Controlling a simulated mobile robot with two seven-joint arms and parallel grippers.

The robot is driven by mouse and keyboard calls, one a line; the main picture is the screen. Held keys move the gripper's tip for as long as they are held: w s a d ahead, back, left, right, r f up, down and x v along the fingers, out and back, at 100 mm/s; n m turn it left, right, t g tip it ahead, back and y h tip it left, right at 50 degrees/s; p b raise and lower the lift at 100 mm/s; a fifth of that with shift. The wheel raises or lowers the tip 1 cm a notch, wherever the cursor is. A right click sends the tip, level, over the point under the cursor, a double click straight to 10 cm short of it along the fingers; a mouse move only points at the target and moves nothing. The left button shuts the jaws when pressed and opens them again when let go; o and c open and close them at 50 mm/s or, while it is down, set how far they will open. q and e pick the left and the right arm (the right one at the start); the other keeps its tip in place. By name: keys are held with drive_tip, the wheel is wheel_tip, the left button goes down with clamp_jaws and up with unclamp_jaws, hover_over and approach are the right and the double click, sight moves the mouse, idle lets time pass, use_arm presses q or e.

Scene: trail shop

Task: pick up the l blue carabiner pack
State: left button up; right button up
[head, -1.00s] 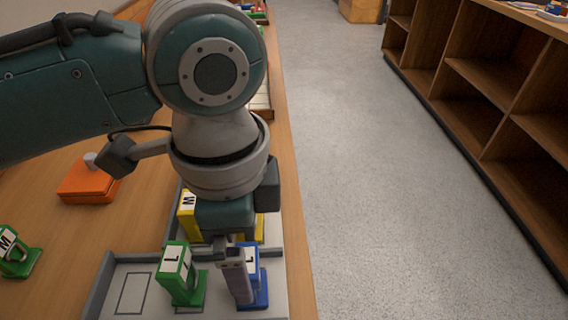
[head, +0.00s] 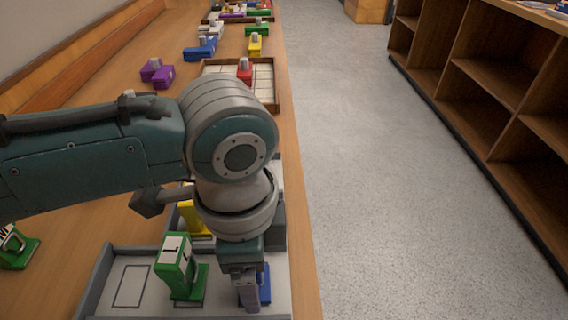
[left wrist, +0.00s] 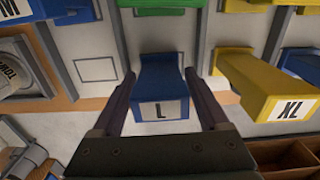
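The blue carabiner pack marked L (left wrist: 160,88) stands upright between the two fingers of my left gripper (left wrist: 163,105) in the left wrist view. The fingers are open, one on each side of the pack, with a small gap showing on both sides. In the head view my left gripper (head: 247,292) is low over the grey-edged tray (head: 128,262), and hides most of the blue pack (head: 265,284). My right gripper is not in view.
A green L pack (head: 178,268) stands just left of the gripper, and a yellow pack (head: 192,216) stands behind. A yellow XL pack (left wrist: 268,85) is close on the right in the left wrist view. A wooden tray (head: 262,102) lies farther along the counter.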

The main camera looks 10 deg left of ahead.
use_arm(q)
clamp_jaws()
idle(0.4)
